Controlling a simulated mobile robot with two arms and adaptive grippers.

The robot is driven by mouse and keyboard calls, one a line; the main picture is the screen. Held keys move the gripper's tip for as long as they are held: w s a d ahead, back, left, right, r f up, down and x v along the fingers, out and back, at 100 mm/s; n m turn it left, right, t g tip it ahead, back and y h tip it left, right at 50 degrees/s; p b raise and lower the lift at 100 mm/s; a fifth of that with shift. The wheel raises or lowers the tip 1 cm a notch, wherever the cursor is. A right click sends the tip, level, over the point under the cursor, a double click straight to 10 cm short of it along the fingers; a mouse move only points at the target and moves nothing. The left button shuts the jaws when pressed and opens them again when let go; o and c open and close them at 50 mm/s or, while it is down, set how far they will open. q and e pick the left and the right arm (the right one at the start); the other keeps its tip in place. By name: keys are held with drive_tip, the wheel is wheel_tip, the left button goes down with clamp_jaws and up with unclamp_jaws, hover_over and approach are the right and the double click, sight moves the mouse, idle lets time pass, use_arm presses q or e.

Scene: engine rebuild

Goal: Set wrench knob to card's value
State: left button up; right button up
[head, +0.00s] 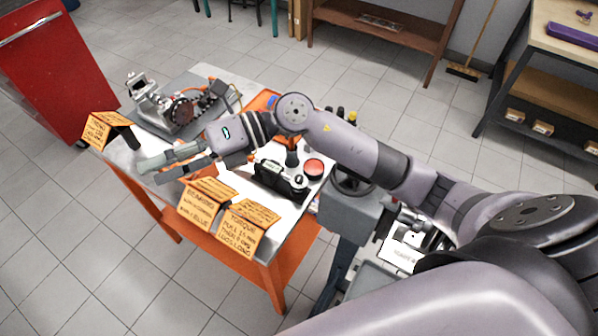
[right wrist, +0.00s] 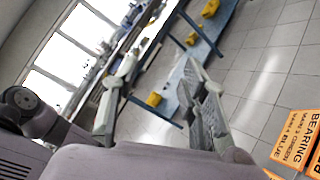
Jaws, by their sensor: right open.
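The orange card headed TORQUE (head: 248,225) stands at the front edge of the table; its smaller lines are hard to read. A black and silver device (head: 282,180) lies behind it, with a round red part (head: 313,168) at its right. I cannot make out a wrench or its knob for certain. My right gripper (head: 150,173) is open and empty, near the table's front-left edge, left of the TORQUE card and apart from the device. In the right wrist view its two fingers (right wrist: 155,85) stand apart with nothing between them. My left gripper is not in view.
A BEARING card (head: 205,200) stands beside the TORQUE card and shows in the right wrist view (right wrist: 296,138). Another card (head: 105,128) is at the table's left corner. A metal engine assembly (head: 180,105) sits at the back left. A red cabinet (head: 55,65) stands beyond.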

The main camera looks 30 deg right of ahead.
drive_tip(key=d+f+n+g+h, duration=0.2)
drive_tip(key=d+f+n+h, duration=0.1)
drive_tip(key=d+f+h, duration=0.35)
drive_tip(key=m+h, duration=0.1)
drive_tip(key=h, duration=1)
hover_over(299, 177)
wheel_tip(299, 177, down, 3)
drive_tip(key=shift+t+y, duration=0.25)
drive_tip(key=shift+t, duration=0.05)
wheel_tip(299, 177, down, 16)
drive_tip(key=p, duration=0.5)
drive_tip(key=shift+f, duration=0.2)
clamp_jaws()
